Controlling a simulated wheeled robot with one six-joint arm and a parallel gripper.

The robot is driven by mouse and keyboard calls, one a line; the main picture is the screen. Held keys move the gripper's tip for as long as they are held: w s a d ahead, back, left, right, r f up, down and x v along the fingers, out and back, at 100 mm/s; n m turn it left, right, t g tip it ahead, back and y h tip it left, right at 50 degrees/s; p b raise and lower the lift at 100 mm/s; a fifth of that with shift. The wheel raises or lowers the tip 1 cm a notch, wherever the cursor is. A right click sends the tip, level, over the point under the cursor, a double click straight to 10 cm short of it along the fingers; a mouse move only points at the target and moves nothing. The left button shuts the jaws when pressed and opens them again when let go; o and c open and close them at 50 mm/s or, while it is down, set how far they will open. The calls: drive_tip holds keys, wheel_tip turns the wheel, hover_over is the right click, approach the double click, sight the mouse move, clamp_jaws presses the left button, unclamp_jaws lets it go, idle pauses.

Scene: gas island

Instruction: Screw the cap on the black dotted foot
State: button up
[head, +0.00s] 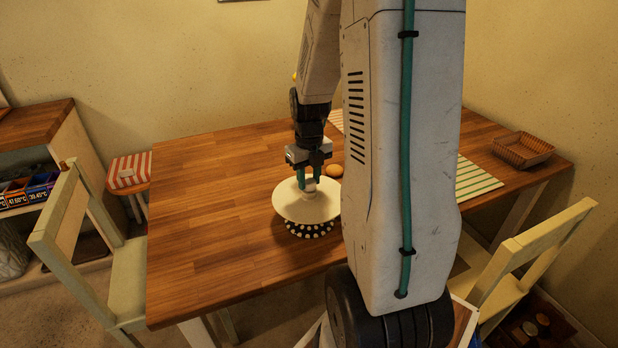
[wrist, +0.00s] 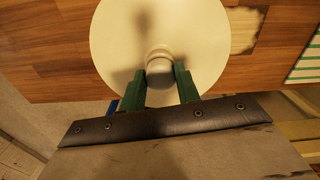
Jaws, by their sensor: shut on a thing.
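The cap (head: 288,203) is a wide cream disc with a small knob on top. It sits over the black foot with white dots (head: 308,230), which stands on the wooden table. My gripper (head: 309,182) points down from above, with its green fingers shut on the cap's knob. In the wrist view the cap (wrist: 115,45) fills the upper middle, and the green fingers (wrist: 160,85) are on both sides of its knob. The cap hides most of the foot, so I cannot tell how firmly the two are joined.
A striped green and white runner (head: 474,180) and a woven tray (head: 522,150) are on the right. The table's left half (head: 205,210) is clear. Pale chairs (head: 120,275) flank the table.

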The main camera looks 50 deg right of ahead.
drive_tip(key=o, duration=0.9)
drive_tip(key=shift+r, duration=0.1)
drive_tip(key=shift+c, duration=0.2)
drive_tip(key=n, duration=0.6)
drive_tip(key=shift+a+n, duration=0.1)
drive_tip(key=shift+n, duration=0.3)
drive_tip(key=n, duration=0.5)
drive_tip(key=shift+n, duration=0.3)
drive_tip(key=n, duration=0.5)
drive_tip(key=shift+n, duration=0.4)
drive_tip(key=n, duration=0.6)
drive_tip(key=shift+s+n, duration=0.15)
drive_tip(key=shift+n, duration=0.15)
drive_tip(key=c, duration=0.9)
drive_tip(key=m, duration=0.4)
drive_tip(key=shift+c, duration=0.2)
